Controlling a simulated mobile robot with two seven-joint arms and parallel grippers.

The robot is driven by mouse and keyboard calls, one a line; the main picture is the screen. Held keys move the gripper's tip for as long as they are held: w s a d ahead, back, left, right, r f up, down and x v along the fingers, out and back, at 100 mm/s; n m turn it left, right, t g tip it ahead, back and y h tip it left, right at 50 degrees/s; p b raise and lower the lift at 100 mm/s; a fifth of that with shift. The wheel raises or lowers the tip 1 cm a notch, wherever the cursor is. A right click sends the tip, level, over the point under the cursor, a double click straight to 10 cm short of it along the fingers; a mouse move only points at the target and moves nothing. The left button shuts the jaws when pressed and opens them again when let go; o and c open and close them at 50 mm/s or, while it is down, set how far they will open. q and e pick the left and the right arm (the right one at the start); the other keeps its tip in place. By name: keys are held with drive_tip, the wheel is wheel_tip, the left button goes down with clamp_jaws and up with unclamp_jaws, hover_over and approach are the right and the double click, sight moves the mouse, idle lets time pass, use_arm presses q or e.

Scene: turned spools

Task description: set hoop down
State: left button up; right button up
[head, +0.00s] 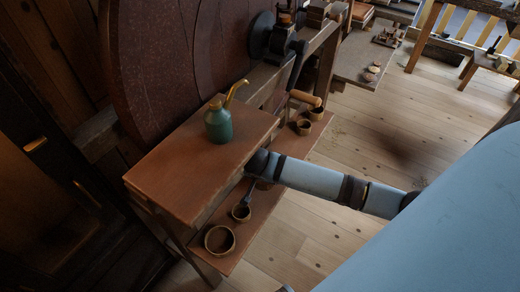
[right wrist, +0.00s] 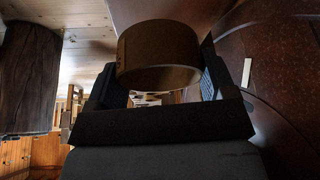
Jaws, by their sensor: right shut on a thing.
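My right gripper (right wrist: 160,85) is shut on a brown hoop (right wrist: 160,55), with one finger on either side of it in the right wrist view. In the head view my right arm comes in from the right and reaches over the lower shelf (head: 262,225). My left gripper is not in view.
A green oil can (head: 218,124) with a brass spout stands on the upper bench top (head: 175,165). Two small cups (head: 304,127) sit at the lower shelf's far end, one near a wooden handle (head: 305,98). A large round wheel (head: 180,50) stands behind.

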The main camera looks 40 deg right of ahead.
sight(260, 186)
drive_tip(key=f, duration=0.1)
drive_tip(key=w+f, duration=0.1)
drive_tip(key=shift+a+f, duration=0.2)
drive_tip(key=shift+f, duration=0.2)
drive_tip(key=shift+w+a+f+b, duration=0.1)
drive_tip(key=shift+f+b, duration=0.05)
drive_tip(key=shift+f, duration=0.9)
drive_tip(key=shift+w+f+b, duration=0.1)
drive_tip(key=shift+f+b, duration=0.05)
drive_tip(key=shift+f, duration=0.9)
drive_tip(key=shift+f, duration=0.1)
